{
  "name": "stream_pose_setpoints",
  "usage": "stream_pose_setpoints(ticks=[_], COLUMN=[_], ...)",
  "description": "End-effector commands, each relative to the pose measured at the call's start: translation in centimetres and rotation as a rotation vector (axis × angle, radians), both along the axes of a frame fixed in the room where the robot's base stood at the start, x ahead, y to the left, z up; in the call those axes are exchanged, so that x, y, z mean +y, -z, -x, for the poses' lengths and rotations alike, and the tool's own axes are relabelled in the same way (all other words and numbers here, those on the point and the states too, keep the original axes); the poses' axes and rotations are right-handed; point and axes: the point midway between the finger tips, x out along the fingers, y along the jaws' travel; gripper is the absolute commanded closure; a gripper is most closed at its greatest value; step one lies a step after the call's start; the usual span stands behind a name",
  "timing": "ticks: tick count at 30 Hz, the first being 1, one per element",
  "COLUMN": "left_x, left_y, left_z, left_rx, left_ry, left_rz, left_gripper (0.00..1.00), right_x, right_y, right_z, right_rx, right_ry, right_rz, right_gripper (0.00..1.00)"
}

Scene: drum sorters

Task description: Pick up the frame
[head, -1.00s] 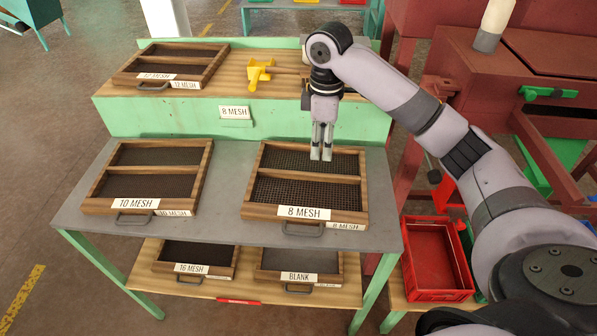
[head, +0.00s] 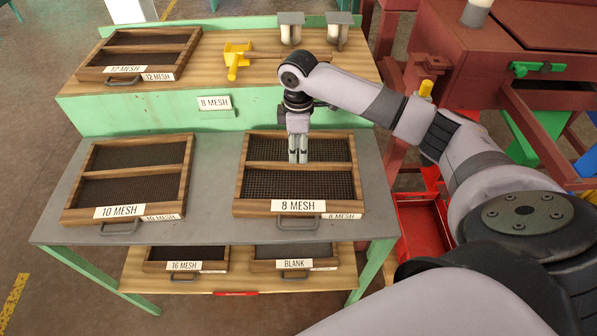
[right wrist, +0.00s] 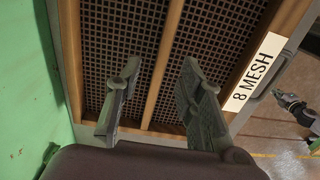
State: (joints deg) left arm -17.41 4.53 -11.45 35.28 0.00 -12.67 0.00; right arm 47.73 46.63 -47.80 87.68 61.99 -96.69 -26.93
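The 8 MESH frame (head: 350,207) is a wooden sieve frame with dark mesh, a middle bar, a front label and a grey handle. It lies flat on the right of the grey tabletop. My right gripper (head: 298,160) points down at its middle bar, near mid-length. In the right wrist view my right gripper (right wrist: 160,80) is open, one finger on each side of the middle bar (right wrist: 164,65). I cannot tell whether the fingers touch the mesh. What looks like my left gripper (right wrist: 292,105) shows small at that view's right edge; its fingers are unclear.
The 10 MESH frame (head: 185,165) lies to the left on the grey table (head: 213,190). The 12 MESH frame (head: 95,73) and a yellow tool (head: 236,58) are on the raised back shelf. The 16 MESH (head: 185,254) and BLANK (head: 292,252) frames are below. A red crate (head: 420,228) is right.

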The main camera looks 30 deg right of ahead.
Motion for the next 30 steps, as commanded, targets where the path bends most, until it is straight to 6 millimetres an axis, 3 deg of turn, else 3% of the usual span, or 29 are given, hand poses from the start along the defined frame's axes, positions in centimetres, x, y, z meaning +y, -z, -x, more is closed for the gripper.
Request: stream_pose_setpoints(ticks=[5, 13, 22, 30], left_x=[-0.2, -0.1, 0.0, 0.0], left_y=[-0.7, -1.5, -1.4, -1.4], left_z=[-2.1, -0.8, -0.2, -0.3], left_rx=[-0.033, -0.014, -0.003, -0.005], left_ry=[0.001, 0.002, 0.002, 0.001], left_rz=[0.004, 0.002, 0.0, 0.0], left_gripper=[1.0, 1.0, 1.0, 1.0], right_x=[0.1, 0.4, 0.4, 0.4], right_y=[1.2, 5.0, 5.5, 5.5], right_z=[0.0, 0.1, 0.1, 0.1], right_rx=[0.001, 0.002, -0.002, -0.002], right_ry=[0.0, 0.0, -0.001, -0.001], right_rz=[0.0, 0.001, 0.001, 0.001], right_gripper=[0.65, 0.65, 0.65, 0.83])
